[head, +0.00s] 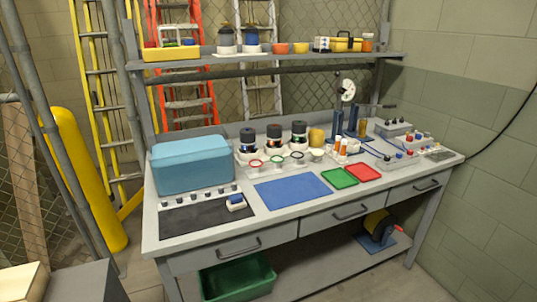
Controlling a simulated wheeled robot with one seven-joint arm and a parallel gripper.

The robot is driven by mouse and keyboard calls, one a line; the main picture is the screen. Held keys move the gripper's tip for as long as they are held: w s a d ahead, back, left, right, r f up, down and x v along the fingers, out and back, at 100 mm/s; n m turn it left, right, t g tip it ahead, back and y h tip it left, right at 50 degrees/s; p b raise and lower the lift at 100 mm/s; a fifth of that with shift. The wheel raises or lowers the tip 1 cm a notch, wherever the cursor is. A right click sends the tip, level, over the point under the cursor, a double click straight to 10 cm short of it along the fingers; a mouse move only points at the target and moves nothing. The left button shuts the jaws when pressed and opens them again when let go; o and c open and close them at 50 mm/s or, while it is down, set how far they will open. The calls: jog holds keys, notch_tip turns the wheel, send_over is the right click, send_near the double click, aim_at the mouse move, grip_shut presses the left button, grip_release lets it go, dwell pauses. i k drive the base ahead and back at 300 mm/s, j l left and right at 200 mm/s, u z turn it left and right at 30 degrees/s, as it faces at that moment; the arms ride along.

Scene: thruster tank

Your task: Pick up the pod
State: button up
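A small white object with a blue part (236,202) rests on the right end of the black mat (190,219) at the front left of the workbench. It may be the pod, but I cannot tell for certain at this size. Several dark cylindrical units with coloured bands stand in a row behind it; one is the dark unit (248,140) nearest the blue tank. The light blue tank (192,165) stands at the bench's back left, with a row of small dark knobs in front of it. My gripper is not in view.
A blue mat (292,189) lies bare at the middle of the bench. A green tray (339,178) and a red tray (362,172) sit right of it. Blue cylinders and switch boxes crowd the back right. A shelf (290,62) with jars spans above.

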aim_at(295, 139)
jog(key=i+l+u, duration=0.15)
jog(key=i, duration=0.3)
jog(key=i+l+u, duration=0.2)
jog(key=i, duration=0.25)
jog(key=j, duration=0.1)
